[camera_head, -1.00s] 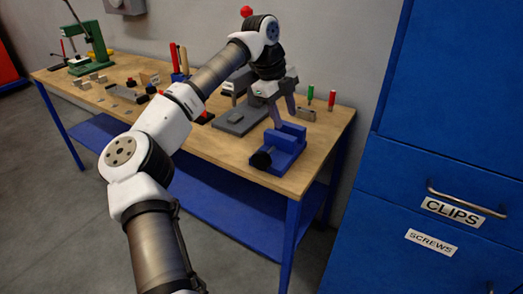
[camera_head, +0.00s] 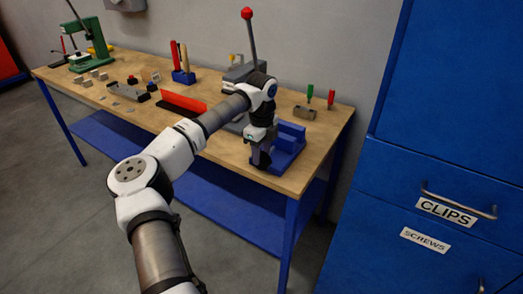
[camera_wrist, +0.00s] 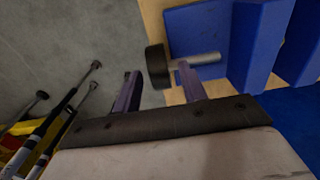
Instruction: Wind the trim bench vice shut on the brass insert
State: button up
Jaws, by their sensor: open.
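The blue trim bench vice (camera_head: 290,140) stands at the right front corner of the workbench. In the wrist view its blue blocks (camera_wrist: 256,45) fill the upper right, and a metal spindle (camera_wrist: 206,60) with a round black knob (camera_wrist: 157,67) sticks out to the left. My gripper (camera_head: 261,161) is low at the front left of the vice, open. In the wrist view its two fingers (camera_wrist: 159,72) are either side of the knob in the picture; I cannot tell whether they touch it. I cannot make out the brass insert in either view.
The wooden workbench (camera_head: 140,110) holds a grey press (camera_head: 240,70) with a red-knobbed lever behind my arm, a red bar (camera_head: 183,101), and a grey block (camera_head: 305,112) behind the vice. A blue cabinet (camera_head: 430,180) stands at the right. The floor before the bench is clear.

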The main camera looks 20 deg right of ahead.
jog(key=shift+f, duration=0.6)
grip_shut()
jog(key=shift+f+b, duration=0.15)
jog(key=shift+b, duration=0.3)
